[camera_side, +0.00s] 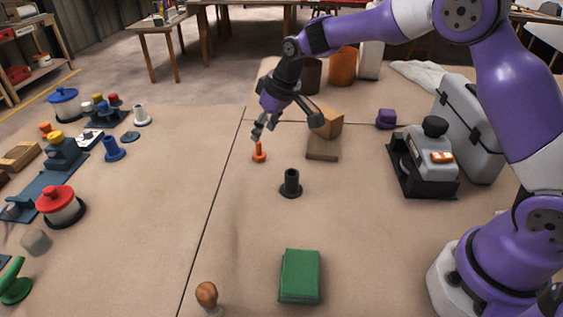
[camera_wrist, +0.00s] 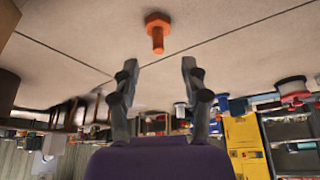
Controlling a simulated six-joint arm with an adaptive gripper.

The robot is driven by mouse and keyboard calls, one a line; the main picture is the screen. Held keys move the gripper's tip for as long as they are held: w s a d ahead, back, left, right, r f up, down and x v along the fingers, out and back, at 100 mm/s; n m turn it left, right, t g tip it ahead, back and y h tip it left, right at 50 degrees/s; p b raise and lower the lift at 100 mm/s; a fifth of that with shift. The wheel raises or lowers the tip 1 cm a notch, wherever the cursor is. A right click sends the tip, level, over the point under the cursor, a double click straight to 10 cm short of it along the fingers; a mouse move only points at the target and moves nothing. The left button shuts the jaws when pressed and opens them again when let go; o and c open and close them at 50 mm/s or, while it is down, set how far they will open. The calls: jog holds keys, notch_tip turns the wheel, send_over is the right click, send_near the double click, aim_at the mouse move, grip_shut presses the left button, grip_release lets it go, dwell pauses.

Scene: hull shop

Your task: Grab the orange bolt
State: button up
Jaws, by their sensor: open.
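The orange bolt (camera_side: 259,153) stands upright on its head on the tan table, left of the middle in the side view. My gripper (camera_side: 262,133) is just above it, pointing down at a tilt, open and empty. In the wrist view the orange bolt (camera_wrist: 157,31) shows at the top centre, beyond the tips of my open gripper (camera_wrist: 158,72). The two fingers are apart with nothing between them, and the bolt is clear of both.
A black flanged tube (camera_side: 291,184) stands in front of the bolt to the right. A wooden block (camera_side: 326,123) and a brown flat block (camera_side: 322,150) lie to its right. A green block (camera_side: 300,276) lies near the front.

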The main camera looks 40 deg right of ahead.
aim_at(259, 144)
jog(key=x, duration=0.6)
jog(key=shift+w+f, duration=0.2)
jog(key=shift+c, duration=0.4)
grip_shut()
